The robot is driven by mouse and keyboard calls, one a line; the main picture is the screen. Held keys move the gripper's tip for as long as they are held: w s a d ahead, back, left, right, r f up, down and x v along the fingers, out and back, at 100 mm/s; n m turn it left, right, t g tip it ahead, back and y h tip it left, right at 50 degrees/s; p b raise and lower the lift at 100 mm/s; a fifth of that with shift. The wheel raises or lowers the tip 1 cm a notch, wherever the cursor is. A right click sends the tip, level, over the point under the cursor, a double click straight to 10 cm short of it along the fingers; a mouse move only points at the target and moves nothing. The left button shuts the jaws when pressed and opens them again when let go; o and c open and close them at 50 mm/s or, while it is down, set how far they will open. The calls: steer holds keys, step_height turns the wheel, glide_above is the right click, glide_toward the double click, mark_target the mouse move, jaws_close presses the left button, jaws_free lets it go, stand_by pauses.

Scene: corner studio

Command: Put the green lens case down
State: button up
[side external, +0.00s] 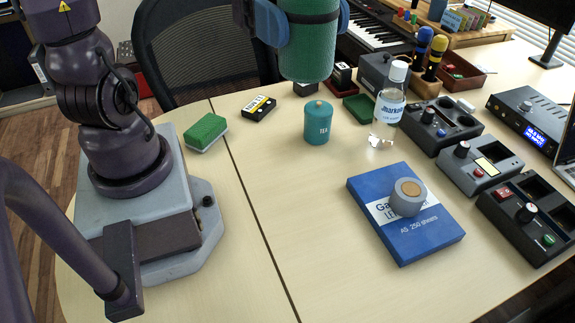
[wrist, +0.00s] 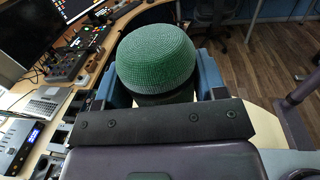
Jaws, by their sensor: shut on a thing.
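The green lens case (side external: 309,45) is a tall rounded cylinder with a textured surface, high in the side external view. My gripper (side external: 296,22) is shut on it, with blue fingers on its two sides. The case is held upright in the air above the desk, and its upper part is cut off by the frame edge. In the wrist view the green lens case (wrist: 156,57) shows its domed end between the fingers of my gripper (wrist: 160,85).
On the desk (side external: 270,215) stand a teal tin (side external: 318,123), a clear bottle (side external: 388,108), a green-topped sponge (side external: 206,131) and a blue paper pack (side external: 408,240) with a grey roll (side external: 407,197) on it. Control boxes (side external: 480,163) line the right. The desk's front middle is clear.

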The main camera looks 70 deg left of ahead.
steer(key=s+a+f+m+g+y, duration=0.1)
steer(key=s+f+m+g+y, duration=0.4)
steer(key=g, duration=0.4)
steer(key=s+a+f+m+g+y, duration=0.2)
steer(key=s+f+m+g+y, duration=0.1)
steer(key=s+m+g, duration=0.45)
steer(key=w+a+m+y, duration=0.2)
steer(key=a+m+y, duration=1.1)
steer(key=y, duration=0.8)
steer(key=w+d+r+m+t+y, duration=0.1)
steer(key=w+r+m+t+y, duration=0.3)
steer(key=w+m+t, duration=0.5)
steer(key=w+d+r+m+t+y, duration=0.15)
steer(key=w+r+m+t, duration=0.4)
steer(key=t, duration=0.55)
steer(key=shift+m+y, duration=0.25)
steer(key=shift+m, duration=0.25)
steer(key=f, duration=3.6)
steer(key=shift+s+a, duration=0.15)
steer(key=shift+a, duration=0.1)
